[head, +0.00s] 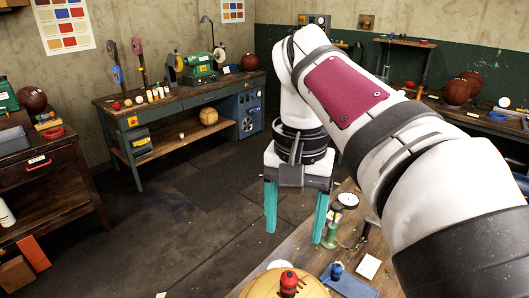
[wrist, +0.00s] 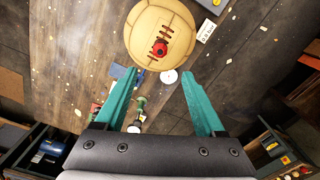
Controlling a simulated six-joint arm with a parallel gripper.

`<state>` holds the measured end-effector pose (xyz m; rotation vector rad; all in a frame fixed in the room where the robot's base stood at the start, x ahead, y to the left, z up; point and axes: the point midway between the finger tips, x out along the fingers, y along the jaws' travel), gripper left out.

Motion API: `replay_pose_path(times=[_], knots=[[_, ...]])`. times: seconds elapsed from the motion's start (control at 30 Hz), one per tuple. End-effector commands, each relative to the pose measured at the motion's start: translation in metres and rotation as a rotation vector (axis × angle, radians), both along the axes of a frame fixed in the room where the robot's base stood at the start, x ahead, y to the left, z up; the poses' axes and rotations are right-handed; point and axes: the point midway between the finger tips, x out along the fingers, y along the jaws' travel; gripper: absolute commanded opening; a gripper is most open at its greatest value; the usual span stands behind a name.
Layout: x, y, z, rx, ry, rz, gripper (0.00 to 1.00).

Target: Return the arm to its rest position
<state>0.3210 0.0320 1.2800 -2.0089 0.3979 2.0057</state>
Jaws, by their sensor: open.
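My arm reaches in from the right in the head view, and my gripper (head: 294,236) hangs with its two teal fingers pointing down and spread apart. In the wrist view my gripper (wrist: 158,76) is open with nothing between the fingertips. A tan laced leather ball (wrist: 178,20) lies on the wooden bench beyond the fingertips, apart from them. A red-and-black piece (wrist: 160,48) sits on the ball by the lacing. In the head view the ball (head: 262,289) is cut off by the bottom edge, with the red piece (head: 289,281) on it.
The wooden bench (head: 311,262) carries a green bottle (head: 330,236), a blue tray (head: 350,286) and a white card (head: 369,266). A labelled card (wrist: 207,31) stands beside the ball. A workbench (head: 180,108) stands against the back wall. The floor (head: 190,215) between is clear.

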Motion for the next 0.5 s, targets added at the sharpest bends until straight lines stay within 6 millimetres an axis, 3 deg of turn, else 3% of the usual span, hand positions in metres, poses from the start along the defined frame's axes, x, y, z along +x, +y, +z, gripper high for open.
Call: replay_pose_path(times=[0.27, 0.37, 0.5], knots=[[-0.005, -0.001, 0.003, 0.002, 0.003, 0.000, 0.71], [-0.035, -0.005, -0.018, 0.019, 0.018, 0.006, 0.71], [-0.108, -0.006, -0.082, 0.079, 0.030, -0.010, 0.71]])
